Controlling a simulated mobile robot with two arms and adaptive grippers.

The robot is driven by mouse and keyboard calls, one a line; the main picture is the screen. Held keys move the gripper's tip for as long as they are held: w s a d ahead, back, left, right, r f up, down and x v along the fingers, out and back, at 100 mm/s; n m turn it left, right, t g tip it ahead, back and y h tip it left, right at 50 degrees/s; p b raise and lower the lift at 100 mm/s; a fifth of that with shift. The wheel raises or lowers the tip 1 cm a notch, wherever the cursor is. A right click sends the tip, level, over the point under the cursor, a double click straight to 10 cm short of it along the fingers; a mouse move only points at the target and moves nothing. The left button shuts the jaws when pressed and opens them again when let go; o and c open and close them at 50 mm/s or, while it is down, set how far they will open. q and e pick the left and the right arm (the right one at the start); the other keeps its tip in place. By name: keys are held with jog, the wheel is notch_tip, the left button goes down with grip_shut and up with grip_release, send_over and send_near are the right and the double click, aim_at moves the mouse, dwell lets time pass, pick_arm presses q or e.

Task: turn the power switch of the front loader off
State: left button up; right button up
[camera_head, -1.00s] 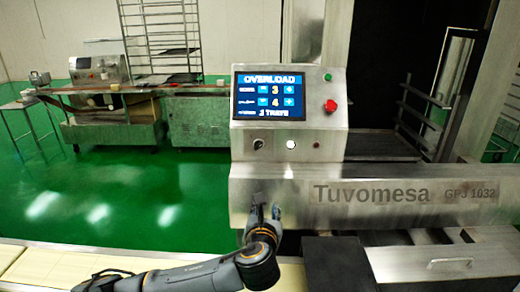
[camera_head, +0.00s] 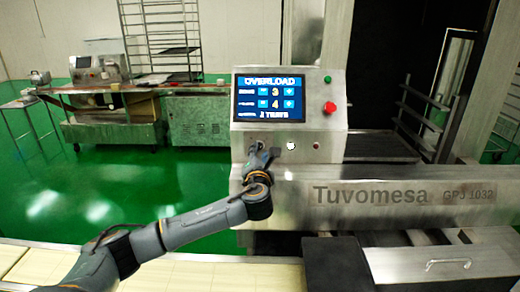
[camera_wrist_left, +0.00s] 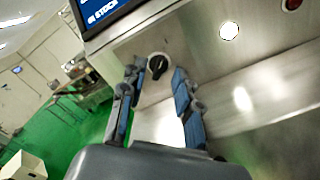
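The power switch, a small black rotary knob on a pale round base, shows in the left wrist view (camera_wrist_left: 157,65) on the steel control panel (camera_head: 331,135) of the front loader. My left gripper (camera_head: 262,152) is in front of the panel's lower left, hiding the switch in the head view. In the left wrist view, its two fingers (camera_wrist_left: 156,73) are spread, with the knob between and slightly beyond their tips. I see no clear contact with the knob. The screen (camera_head: 268,97) above is lit and reads OVERLOAD. My right gripper is not in view.
A white round button (camera_head: 291,146) sits just right of the switch, with a small dark red one (camera_head: 317,146) further right. A red button (camera_head: 330,107) sits higher up. The steel Tuvomesa body (camera_head: 400,190) juts out below the panel.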

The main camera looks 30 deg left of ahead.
aim_at(259, 148)
pick_arm(q)
jog(key=shift+x, duration=1.1)
grip_shut()
